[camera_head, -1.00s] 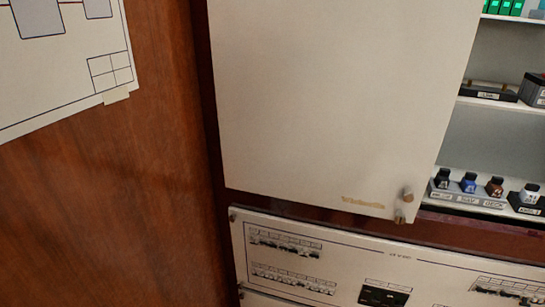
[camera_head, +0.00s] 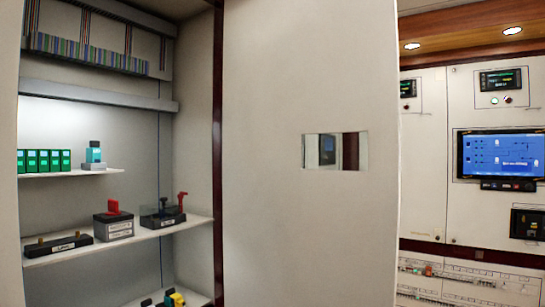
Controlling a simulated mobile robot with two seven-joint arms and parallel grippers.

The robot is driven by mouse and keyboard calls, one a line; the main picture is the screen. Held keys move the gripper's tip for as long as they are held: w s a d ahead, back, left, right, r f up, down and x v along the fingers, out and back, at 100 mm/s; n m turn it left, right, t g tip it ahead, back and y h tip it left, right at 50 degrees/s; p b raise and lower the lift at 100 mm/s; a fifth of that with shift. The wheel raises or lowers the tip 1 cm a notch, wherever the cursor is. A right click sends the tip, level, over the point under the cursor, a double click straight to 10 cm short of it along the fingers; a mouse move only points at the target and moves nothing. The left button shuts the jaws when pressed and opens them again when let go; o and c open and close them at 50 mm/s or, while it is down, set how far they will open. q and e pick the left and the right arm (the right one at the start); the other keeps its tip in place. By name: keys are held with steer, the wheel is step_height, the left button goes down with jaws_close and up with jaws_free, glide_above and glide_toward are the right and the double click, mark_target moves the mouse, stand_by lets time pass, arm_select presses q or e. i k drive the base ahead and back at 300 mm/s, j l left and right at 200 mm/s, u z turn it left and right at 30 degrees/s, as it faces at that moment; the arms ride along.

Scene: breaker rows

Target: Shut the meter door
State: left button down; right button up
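A large cream door panel (camera_head: 270,225) stands upright in the middle of the head view. It has a small rectangular window or recess (camera_head: 335,151), and its right edge is free in front of the far wall. To its left is an open cabinet with shelves, with a dark red post (camera_head: 217,120) between cabinet and panel. The panel looks swung open, leaving the shelves uncovered. It may be the meter door; no label shows. No handle or knob is visible on this face. Neither of my grippers is in view.
Shelves hold green modules (camera_head: 43,161), a teal-topped block (camera_head: 94,153), a red-topped box (camera_head: 113,222), a clear-cased device (camera_head: 162,215) and a black bar (camera_head: 58,245). At right are a blue screen (camera_head: 502,155) and a breaker row (camera_head: 455,280).

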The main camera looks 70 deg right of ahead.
mark_target(295, 235)
steer(key=l+z, duration=0.7)
steer(key=z, duration=0.25)
steer(key=l+z, duration=0.15)
steer(key=z, duration=0.25)
steer(key=i+l+z, duration=0.1)
steer(key=z, duration=0.25)
steer(key=i+l+z, duration=0.1)
steer(key=z, duration=0.3)
steer(key=i+l+z, duration=0.1)
steer(key=z, duration=0.25)
steer(key=i+l+z, duration=0.4)
steer(key=z, duration=0.15)
steer(key=i+l+u, duration=0.1)
steer(key=u, duration=0.4)
steer(key=l+u, duration=0.25)
steer(key=u, duration=0.2)
steer(key=i+l+u, duration=0.1)
steer(key=l+u, duration=0.15)
steer(key=u, duration=0.25)
steer(key=l+u, duration=0.95)
